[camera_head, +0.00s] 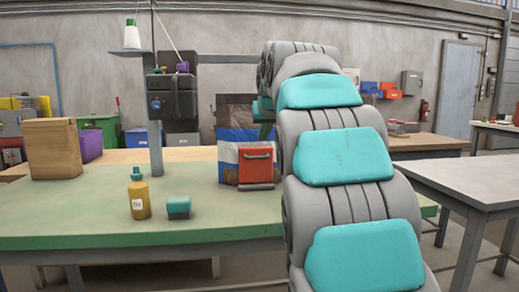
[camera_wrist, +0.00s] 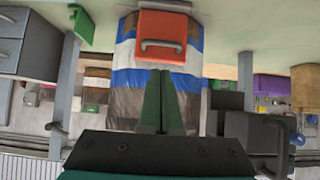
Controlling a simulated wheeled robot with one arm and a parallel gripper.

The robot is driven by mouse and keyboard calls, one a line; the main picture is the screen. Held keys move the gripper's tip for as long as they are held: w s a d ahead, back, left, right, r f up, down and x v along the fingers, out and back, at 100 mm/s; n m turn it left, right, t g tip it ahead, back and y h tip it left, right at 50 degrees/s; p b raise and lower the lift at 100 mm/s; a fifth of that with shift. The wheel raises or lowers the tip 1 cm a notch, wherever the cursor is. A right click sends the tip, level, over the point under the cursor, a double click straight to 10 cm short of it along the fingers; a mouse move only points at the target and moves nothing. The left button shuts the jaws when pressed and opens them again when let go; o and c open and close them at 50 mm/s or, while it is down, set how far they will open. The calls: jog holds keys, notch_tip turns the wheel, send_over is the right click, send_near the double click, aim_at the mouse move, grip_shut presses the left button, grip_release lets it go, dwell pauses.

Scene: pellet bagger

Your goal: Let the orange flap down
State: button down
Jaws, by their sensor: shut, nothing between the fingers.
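The orange flap (camera_head: 256,165) stands in front of the lower part of a blue, white and brown striped bag or pack (camera_head: 228,150) on the bench. It has a grey bar handle near its top edge. In the wrist view, which is upside down, the flap (camera_wrist: 162,22) and its handle (camera_wrist: 162,46) lie just beyond my fingertips. My gripper (camera_wrist: 160,74) has its two green fingers together, with nothing between them. It points at the striped pack and appears apart from the handle. In the head view my arm hides most of the gripper.
The green bench (camera_head: 80,222) carries a yellow bottle (camera_head: 139,196), a teal-topped block (camera_head: 178,207) and a cardboard-coloured box (camera_head: 52,150). A grey post with a dark machine head (camera_head: 172,100) stands left of the pack. A grey table (camera_head: 465,178) is at right. The bench front is mostly clear.

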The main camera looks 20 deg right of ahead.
aim_at(259, 150)
jog(key=shift+w+f, duration=0.1)
dwell(0.3)
jog(key=p+x, duration=0.1)
jog(key=x, duration=0.9)
jog(key=shift+s+a+t+b, duration=0.1)
jog(key=shift+s+t+b, duration=0.25)
jog(key=shift+b, duration=0.4)
